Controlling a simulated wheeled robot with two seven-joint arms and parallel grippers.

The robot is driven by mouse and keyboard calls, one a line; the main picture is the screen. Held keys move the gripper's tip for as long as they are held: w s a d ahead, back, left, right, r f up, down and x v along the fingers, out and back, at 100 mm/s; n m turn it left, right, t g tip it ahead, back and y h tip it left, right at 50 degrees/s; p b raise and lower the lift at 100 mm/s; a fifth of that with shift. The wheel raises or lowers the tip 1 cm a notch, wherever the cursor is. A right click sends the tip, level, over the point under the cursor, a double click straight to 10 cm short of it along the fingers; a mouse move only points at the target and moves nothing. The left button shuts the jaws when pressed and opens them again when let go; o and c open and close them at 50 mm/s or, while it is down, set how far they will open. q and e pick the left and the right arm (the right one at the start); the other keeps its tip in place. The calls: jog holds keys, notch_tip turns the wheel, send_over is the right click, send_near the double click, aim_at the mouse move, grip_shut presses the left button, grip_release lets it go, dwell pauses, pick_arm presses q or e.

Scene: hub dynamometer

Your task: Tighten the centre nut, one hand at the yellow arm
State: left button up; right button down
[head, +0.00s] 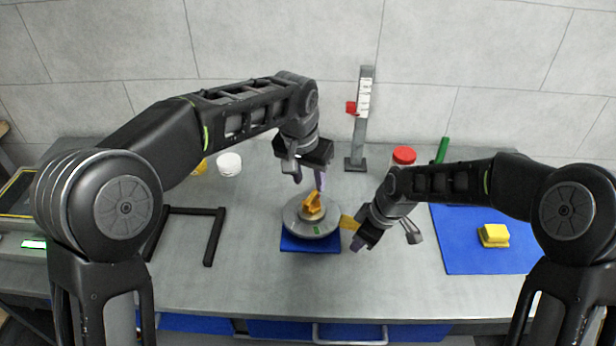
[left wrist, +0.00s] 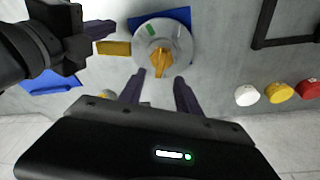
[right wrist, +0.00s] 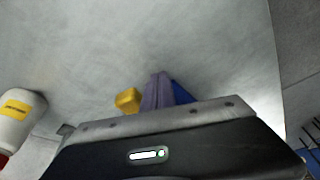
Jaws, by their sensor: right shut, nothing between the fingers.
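The round grey hub (head: 322,230) sits on a blue pad (head: 310,246) in the middle of the bench. The yellow centre nut (head: 312,207) stands on top of it; it also shows in the left wrist view (left wrist: 158,62). The yellow arm (head: 348,222) sticks out from the hub's right side; its end shows in the right wrist view (right wrist: 128,100). My left gripper (head: 309,178) points down above the nut; its fingers are apart and empty in the left wrist view (left wrist: 160,88). My right gripper (head: 357,245) is shut and empty beside the yellow arm's outer end. Whether they touch is unclear.
A gauge stand (head: 361,130) with a red slider is behind the hub. A red-capped bottle (head: 404,156) stands behind my right arm. A black frame (head: 211,240) lies left. A blue mat (head: 480,256) with a yellow block (head: 494,235) lies right. A white jar (head: 228,164) is back left.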

aim_at(312, 196)
pick_arm(q)
jog(key=shift+f, duration=0.15)
jog(key=shift+x, duration=3.4)
jog(key=shift+c, duration=0.4)
grip_shut()
